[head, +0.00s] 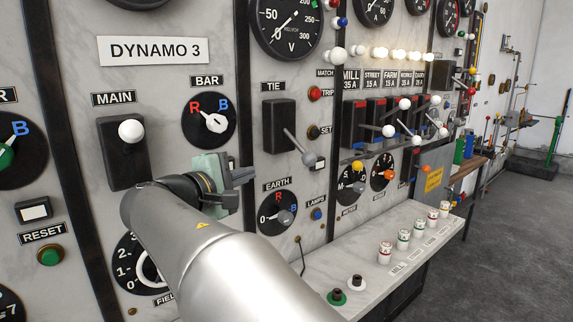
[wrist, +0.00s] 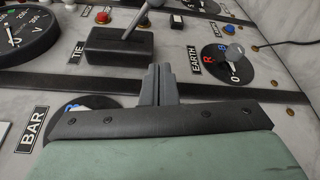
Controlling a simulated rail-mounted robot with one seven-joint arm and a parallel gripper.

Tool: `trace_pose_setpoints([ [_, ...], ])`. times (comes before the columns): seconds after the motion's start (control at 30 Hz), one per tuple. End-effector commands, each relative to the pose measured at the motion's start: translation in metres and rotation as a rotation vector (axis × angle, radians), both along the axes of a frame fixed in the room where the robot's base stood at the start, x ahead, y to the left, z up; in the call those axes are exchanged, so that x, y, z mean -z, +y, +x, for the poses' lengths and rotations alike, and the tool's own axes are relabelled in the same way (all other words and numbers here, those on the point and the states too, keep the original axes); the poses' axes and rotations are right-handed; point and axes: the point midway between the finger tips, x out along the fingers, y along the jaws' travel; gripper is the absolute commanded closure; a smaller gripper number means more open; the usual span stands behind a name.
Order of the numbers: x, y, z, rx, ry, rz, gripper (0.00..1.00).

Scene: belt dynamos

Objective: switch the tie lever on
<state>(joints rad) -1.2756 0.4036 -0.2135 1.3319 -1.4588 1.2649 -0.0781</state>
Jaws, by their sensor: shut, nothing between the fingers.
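The tie lever (head: 296,143) is a grey rod with a grey ball knob (head: 308,159), sticking out of a black housing (head: 278,124) under the TIE label. The rod slants downward and to the right. My gripper (head: 245,174) is left of and below the lever, between the MAIN lever and the tie housing. In the wrist view its fingers (wrist: 157,78) are together, empty and apart from the lever.
The EARTH dial (head: 278,213) sits below the tie lever, and the BAR dial (head: 209,121) is above my gripper. The MAIN lever (head: 131,131) is to the left.

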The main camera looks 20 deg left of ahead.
Motion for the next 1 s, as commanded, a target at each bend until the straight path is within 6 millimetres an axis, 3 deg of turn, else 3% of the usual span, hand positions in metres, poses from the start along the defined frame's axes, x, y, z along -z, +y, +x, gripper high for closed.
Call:
trace_pose_setpoints([
  [0.27,0.000,-0.006,0.024,0.003,0.001,0.000,1.00],
  [0.63,0.006,-0.022,0.100,0.004,0.001,-0.001,1.00],
  [0.8,0.001,-0.048,0.100,0.001,0.002,0.001,1.00],
  [1.0,0.000,-0.059,0.100,0.001,0.002,0.001,1.00],
])
